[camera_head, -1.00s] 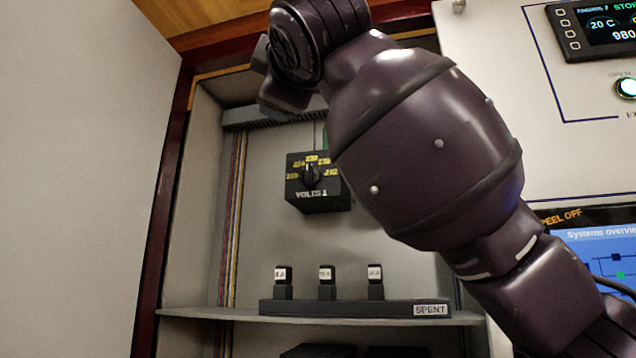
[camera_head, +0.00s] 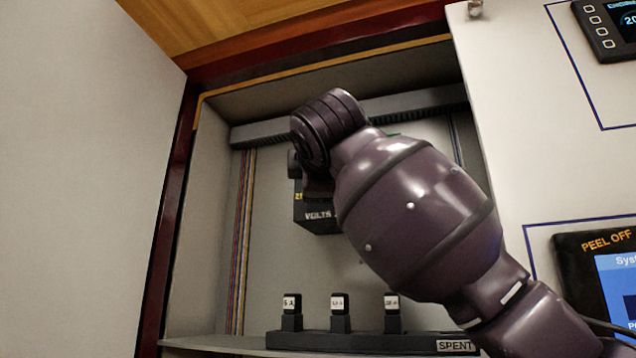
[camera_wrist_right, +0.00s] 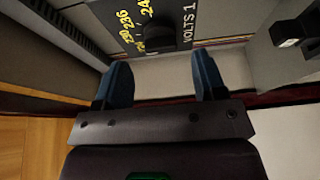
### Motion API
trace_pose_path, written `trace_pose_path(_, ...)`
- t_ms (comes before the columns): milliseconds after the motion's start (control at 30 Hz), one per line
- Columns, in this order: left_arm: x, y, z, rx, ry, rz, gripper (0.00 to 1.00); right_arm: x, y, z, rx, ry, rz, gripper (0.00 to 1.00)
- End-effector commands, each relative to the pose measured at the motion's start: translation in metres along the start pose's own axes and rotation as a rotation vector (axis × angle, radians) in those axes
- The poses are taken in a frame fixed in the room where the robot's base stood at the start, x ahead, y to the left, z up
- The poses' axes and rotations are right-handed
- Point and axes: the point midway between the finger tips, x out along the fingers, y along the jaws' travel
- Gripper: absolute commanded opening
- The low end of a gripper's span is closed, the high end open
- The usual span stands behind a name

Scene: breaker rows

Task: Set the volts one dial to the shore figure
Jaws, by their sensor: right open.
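The volts one dial is a black box marked VOLTS 1 (camera_head: 317,216) on the cabinet's back wall. My right arm covers much of it in the head view. In the right wrist view the VOLTS 1 box (camera_wrist_right: 188,22) shows at the top, with yellow figures around a dark knob (camera_wrist_right: 160,38). Some figures are cut off or covered, and I cannot tell where the knob points. My right gripper (camera_wrist_right: 161,66) is open, its two blue fingers spread and apart from the knob, which lies between and beyond them. My left gripper is not in view.
Below the dial, a dark rail (camera_head: 370,341) marked SPENT holds three small labelled black blocks. A grey ribbed duct (camera_head: 262,132) crosses above. Coloured wires run down the cabinet's left. A white panel with screens (camera_head: 614,275) stands at the right.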

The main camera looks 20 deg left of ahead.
Motion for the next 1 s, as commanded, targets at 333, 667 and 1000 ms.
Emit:
trace_pose_path(333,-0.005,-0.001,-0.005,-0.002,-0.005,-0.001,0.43,0.032,0.0,0.001,0.001,-0.001,-0.001,0.64)
trace_pose_path(667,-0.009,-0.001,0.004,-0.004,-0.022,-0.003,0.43,0.033,-0.001,0.001,0.001,-0.001,-0.001,0.6)
trace_pose_path(1000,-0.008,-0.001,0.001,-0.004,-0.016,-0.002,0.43,0.033,-0.001,0.001,0.001,-0.001,-0.001,0.16)
